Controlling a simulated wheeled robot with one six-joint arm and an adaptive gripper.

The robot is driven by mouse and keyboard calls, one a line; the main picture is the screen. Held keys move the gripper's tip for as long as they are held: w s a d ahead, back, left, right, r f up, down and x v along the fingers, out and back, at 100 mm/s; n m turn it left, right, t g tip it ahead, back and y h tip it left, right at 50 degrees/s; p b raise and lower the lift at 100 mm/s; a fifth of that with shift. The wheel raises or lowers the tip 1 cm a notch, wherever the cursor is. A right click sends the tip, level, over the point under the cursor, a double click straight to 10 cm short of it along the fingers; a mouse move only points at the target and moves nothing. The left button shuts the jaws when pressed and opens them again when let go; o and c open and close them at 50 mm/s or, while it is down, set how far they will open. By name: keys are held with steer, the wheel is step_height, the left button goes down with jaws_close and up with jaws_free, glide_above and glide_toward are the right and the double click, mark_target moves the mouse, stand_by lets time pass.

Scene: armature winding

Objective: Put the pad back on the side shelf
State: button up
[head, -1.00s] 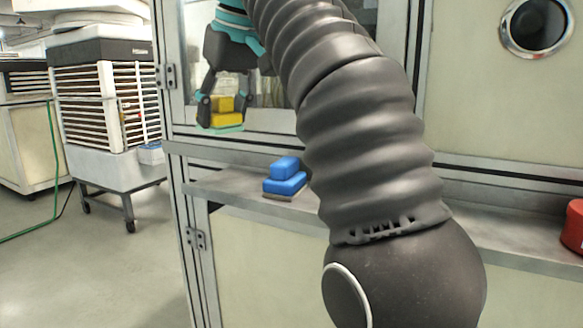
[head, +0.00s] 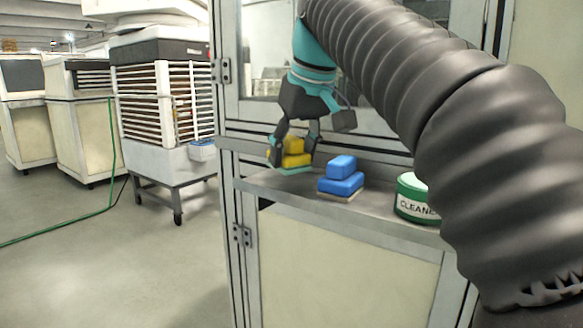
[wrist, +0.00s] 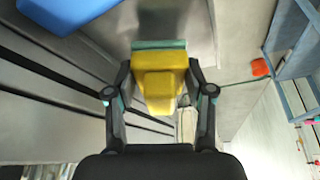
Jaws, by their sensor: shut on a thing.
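A yellow pad (head: 293,146) with a green underside is held between the fingers of my gripper (head: 294,150). In the wrist view the yellow pad (wrist: 158,82) sits between both fingertips of my gripper (wrist: 160,92), green face away from the camera. The side shelf (head: 285,188) is a grey metal ledge on the cabinet front. The pad is low at the ledge's left end; whether it touches the surface I cannot tell. A blue pad (head: 341,180) stands on the shelf just right of my gripper, and part of it shows in the wrist view (wrist: 68,12).
A green CLEANER tin (head: 412,200) stands on the shelf right of the blue pad. A cabinet window and frame rise behind the shelf. The shelf's left end drops to open floor (head: 130,262). A slatted machine on a wheeled stand (head: 165,110) is further left.

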mark_target(298, 141)
steer(key=shift+f, duration=1)
steer(key=shift+f, duration=0.1)
steer(key=o, duration=1.3)
steer(key=p+v, duration=0.2)
steer(key=v, duration=0.7)
steer(key=shift+r, duration=0.35)
steer(key=shift+v, duration=1.3)
steer(key=shift+s+f, duration=0.1)
